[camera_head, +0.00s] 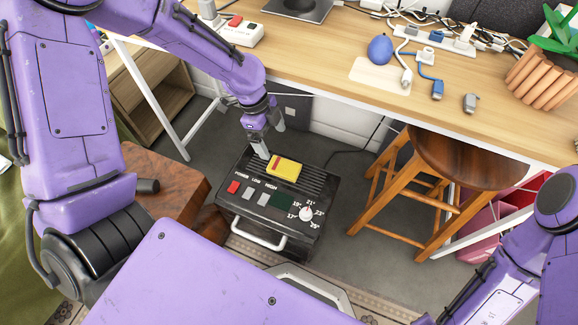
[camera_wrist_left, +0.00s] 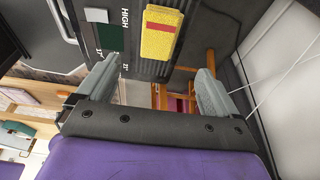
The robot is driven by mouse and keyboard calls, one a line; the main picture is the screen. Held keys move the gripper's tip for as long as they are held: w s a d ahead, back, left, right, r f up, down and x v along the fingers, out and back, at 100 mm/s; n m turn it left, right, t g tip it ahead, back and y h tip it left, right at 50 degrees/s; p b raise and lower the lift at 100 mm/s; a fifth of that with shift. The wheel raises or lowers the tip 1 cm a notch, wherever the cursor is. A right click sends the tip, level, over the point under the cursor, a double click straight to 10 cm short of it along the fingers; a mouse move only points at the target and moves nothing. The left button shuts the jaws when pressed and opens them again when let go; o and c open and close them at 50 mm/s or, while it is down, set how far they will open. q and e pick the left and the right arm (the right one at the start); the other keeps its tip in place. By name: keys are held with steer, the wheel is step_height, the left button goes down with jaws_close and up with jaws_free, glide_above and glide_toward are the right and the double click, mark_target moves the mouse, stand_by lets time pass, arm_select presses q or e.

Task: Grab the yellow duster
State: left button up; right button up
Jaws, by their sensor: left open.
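The yellow duster (camera_head: 284,170), a small yellow block with a red band, lies on top of a black heater (camera_head: 256,219). In the left wrist view the duster (camera_wrist_left: 157,42) is ahead of the fingers, near the middle of the picture. My left gripper (camera_head: 263,151) points down just behind and left of the duster in the head view. In the left wrist view the left gripper (camera_wrist_left: 160,78) has its fingers wide apart, with nothing held between them. My right arm shows at the lower right of the head view, but its gripper is not visible.
A wooden desk (camera_head: 350,95) with cables and a blue object (camera_head: 380,49) stands above and behind the heater. A round wooden stool (camera_head: 460,158) is to the right. A brown wooden block (camera_head: 165,190) is left of the heater. Grey floor (camera_head: 345,245) is clear between heater and stool.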

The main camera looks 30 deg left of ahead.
arm_select(q)
steer(key=b, duration=0.2)
glide_above(284, 167)
steer(key=a, duration=0.2)
steer(key=f, duration=0.6)
steer(key=shift+a, duration=0.2)
steer(key=b+x, duration=0.2)
steer(key=x, duration=0.3)
steer(key=shift+d+f+b, duration=0.25)
steer(key=shift+f+b, duration=0.05)
steer(key=shift+b, duration=0.05)
steer(key=shift+r, duration=0.1)
steer(key=c, duration=1.1)
